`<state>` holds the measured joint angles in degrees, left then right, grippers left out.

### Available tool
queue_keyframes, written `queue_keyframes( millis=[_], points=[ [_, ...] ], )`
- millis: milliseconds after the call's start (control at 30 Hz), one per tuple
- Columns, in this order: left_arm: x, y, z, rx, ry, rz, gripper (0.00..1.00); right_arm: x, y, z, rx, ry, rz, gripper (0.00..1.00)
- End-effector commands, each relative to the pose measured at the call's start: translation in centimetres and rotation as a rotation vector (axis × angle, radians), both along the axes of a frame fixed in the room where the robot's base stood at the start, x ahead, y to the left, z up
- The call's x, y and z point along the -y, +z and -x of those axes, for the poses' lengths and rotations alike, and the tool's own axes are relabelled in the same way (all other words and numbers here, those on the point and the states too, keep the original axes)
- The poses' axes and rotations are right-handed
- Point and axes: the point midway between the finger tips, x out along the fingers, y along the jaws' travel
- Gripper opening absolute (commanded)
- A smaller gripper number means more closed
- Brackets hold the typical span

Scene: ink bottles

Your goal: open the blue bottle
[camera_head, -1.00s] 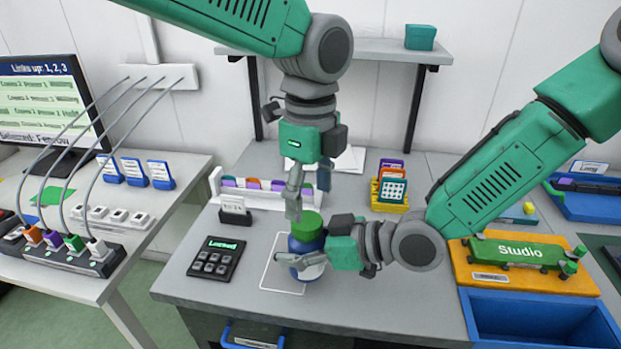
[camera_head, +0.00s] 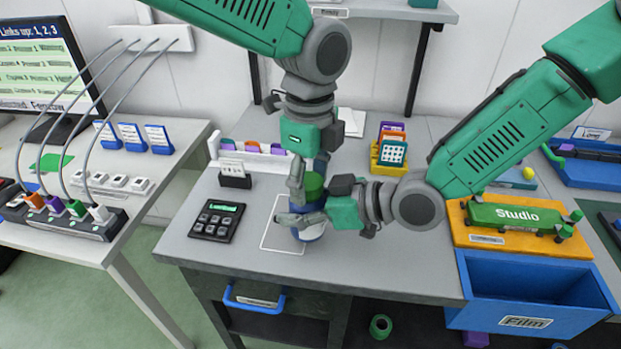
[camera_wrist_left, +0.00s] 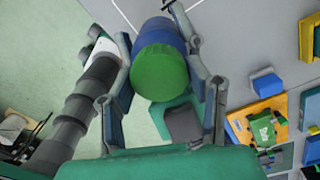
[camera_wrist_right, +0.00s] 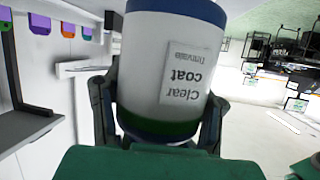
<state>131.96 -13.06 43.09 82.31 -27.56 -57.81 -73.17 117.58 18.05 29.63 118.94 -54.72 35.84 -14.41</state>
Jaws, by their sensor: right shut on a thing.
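The blue bottle (camera_head: 310,236) stands upright at the edge of a white outline on the table, with a green cap (camera_head: 314,186) on top. In the right wrist view the bottle shows a white label (camera_wrist_right: 184,75) reading "Clear coat" upside down. My right gripper (camera_head: 300,222) is shut on the bottle's body from the right. My left gripper (camera_head: 306,190) points down from above. In the left wrist view its open fingers stand on both sides of the green cap (camera_wrist_left: 160,75); whether they touch it is hard to tell.
A keypad (camera_head: 216,220) lies left of the bottle. A small card holder (camera_head: 235,181) stands behind the keypad. A yellow card rack (camera_head: 389,168) stands behind to the right, and a blue bin (camera_head: 535,290) hangs at front right.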

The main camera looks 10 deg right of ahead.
Motion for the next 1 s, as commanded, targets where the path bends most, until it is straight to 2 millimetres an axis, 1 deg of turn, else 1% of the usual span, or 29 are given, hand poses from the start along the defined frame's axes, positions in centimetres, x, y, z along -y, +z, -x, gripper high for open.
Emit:
queue_keyframes(
  millis=[67,200,300,533,567,600,633,867,1000],
  points=[
    [0.12,0.08,-0.17,0.007,0.029,0.002,0.1,-0.18,0.08,0.22,0.0,0.006,-0.001,0.0],
    [0.2,0.12,-0.27,0.011,0.209,-0.002,0.1,-0.21,0.09,0.27,0.001,0.007,-0.002,0.0],
    [0.24,0.15,-0.33,0.012,0.285,-0.003,0.1,-0.23,0.09,0.3,0.001,0.008,-0.002,0.0],
    [0.25,0.16,-0.4,0.013,0.292,0.0,0.1,-0.32,0.08,0.37,-0.001,0.011,-0.002,0.0],
    [0.26,0.17,-0.4,0.014,0.292,0.0,0.48,-0.33,0.08,0.39,-0.001,0.011,-0.002,0.0],
    [0.25,0.18,-0.4,0.013,0.291,0.0,0.62,-0.34,0.09,0.39,-0.001,0.011,-0.002,0.0],
    [0.24,0.19,-0.39,0.013,0.291,0.0,0.66,-0.34,0.1,0.38,-0.001,0.011,-0.002,0.0],
    [0.18,0.15,-0.27,0.009,0.29,-0.004,0.66,-0.2,0.07,0.22,0.0,0.006,-0.001,0.0],
    [0.18,0.88,-0.32,0.01,0.291,-0.004,0.66,-0.15,0.07,0.17,0.001,0.005,-0.001,0.0]
  ],
)
